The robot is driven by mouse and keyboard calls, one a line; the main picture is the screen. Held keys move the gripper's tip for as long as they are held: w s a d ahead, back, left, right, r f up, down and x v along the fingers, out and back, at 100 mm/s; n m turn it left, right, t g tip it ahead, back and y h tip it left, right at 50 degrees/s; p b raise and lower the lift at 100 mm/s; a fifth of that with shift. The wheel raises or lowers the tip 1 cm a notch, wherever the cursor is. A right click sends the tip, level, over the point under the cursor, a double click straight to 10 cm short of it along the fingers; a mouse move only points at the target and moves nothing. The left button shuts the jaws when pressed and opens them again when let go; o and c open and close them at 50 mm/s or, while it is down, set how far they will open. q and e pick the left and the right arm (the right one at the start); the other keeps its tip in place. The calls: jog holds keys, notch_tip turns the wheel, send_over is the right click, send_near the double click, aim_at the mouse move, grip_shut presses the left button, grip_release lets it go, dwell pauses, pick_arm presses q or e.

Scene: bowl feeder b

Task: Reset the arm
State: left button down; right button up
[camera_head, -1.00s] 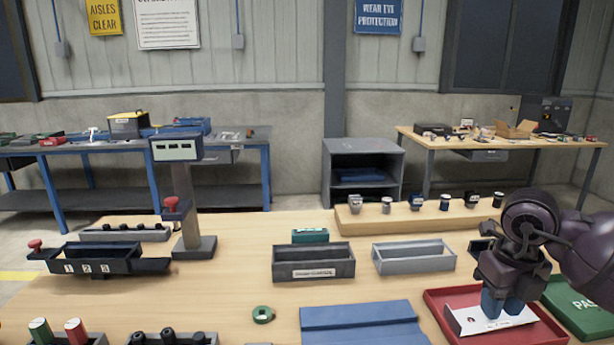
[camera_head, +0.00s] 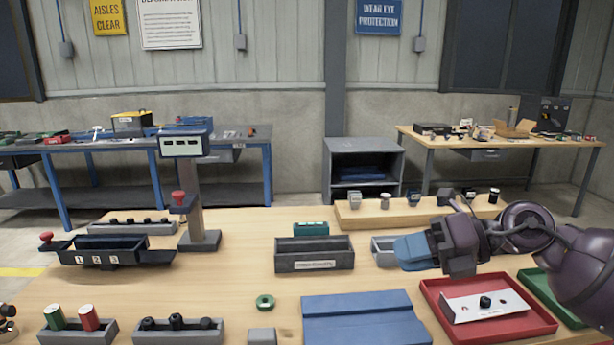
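My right gripper (camera_head: 410,251) comes in from the right, with blue fingertips pointing left. It is above the table, in front of the light grey bin (camera_head: 382,257) and partly hides it. I cannot tell if its fingers are apart; nothing shows held at the tips. A small dark piece (camera_head: 485,301) sits on a white plate (camera_head: 462,309) inside the red tray (camera_head: 437,318). The gripper is up and to the left of that tray, apart from it.
A dark grey bin (camera_head: 314,262), a blue mat (camera_head: 362,325), and a green ring (camera_head: 265,302) are on the table. A wooden shelf (camera_head: 425,219) with small parts is behind the gripper. A feeder stand (camera_head: 197,210) rises at left. A green tray (camera_head: 550,295) is at right.

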jog(key=d+f+m+t+h, duration=0.2)
jog(key=f+m+t, duration=0.3)
jog(key=m, duration=0.4)
jog(key=w+d+f+m+t+h, duration=0.1)
jog(key=d+f+m+t+h, duration=0.2)
jog(key=m, duration=0.7)
jog(key=d+f+m+t+h, duration=0.3)
jog(key=f+m+t, duration=0.4)
jog(key=f+m, duration=0.2)
jog(key=shift+w+d+f+m, duration=0.1)
jog(key=shift+w+d+m, duration=0.1)
jog(key=shift+m, duration=0.1)
jog(key=s+d+f+m+g+h, duration=0.1)
jog(key=s+f+m+g+h, duration=0.2)
jog(key=s+f, duration=0.8)
jog(key=s+d+f+m+g+h, duration=0.2)
jog(key=s+f+m, duration=0.5)
jog(key=s+f, duration=0.5)
jog(key=shift+s+f+g+h, duration=0.15)
jog(key=shift+s+g+h, duration=0.25)
jog(key=shift+s+g, duration=0.4)
